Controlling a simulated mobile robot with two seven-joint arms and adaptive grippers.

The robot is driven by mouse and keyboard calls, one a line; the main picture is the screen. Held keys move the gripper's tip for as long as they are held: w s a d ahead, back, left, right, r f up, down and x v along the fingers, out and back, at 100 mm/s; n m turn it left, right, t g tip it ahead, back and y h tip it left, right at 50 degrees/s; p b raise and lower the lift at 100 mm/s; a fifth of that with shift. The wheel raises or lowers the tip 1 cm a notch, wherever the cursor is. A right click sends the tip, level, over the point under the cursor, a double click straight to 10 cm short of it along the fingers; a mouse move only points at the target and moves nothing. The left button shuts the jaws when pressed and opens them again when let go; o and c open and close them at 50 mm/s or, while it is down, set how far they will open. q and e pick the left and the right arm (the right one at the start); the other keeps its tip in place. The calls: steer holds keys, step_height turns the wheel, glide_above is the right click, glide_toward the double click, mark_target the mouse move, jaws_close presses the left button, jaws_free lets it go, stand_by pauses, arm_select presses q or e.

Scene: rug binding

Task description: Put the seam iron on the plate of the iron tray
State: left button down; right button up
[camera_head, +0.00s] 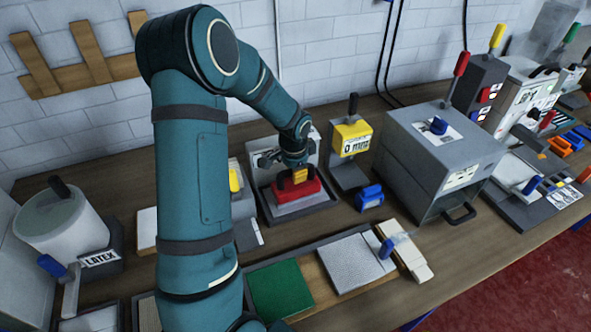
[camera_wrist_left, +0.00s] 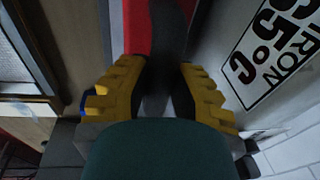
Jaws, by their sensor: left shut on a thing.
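The seam iron (camera_head: 292,191) has a red body and a dark handle. It is at the iron tray (camera_head: 312,148), low over or on the light grey plate (camera_head: 300,205); I cannot tell whether they touch. My left gripper (camera_head: 296,175) reaches down from above and is shut on the handle. In the left wrist view, the yellow fingers of my left gripper (camera_wrist_left: 155,90) lie either side of the dark handle, with the red body of the iron (camera_wrist_left: 136,28) beyond. The tray's label (camera_wrist_left: 275,45) shows at the right there. My right gripper is not in view.
A yellow-faced timer (camera_head: 352,137) and a blue object (camera_head: 369,197) stand right of the tray. A large grey box (camera_head: 435,140) is further right. A LATEX pot (camera_head: 60,225) is at left. Green and grey pads (camera_head: 280,290) lie in front.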

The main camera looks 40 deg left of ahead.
mark_target(294, 188)
arm_select(q)
steer(key=c, duration=0.9)
jaws_free()
steer(key=r, duration=0.4)
steer(key=s+r, duration=0.1)
steer(key=r, duration=0.3)
steer(key=d+r+p, duration=0.1)
steer(key=r, duration=0.3)
steer(key=shift+s, duration=0.4)
steer(key=shift+f, duration=0.1)
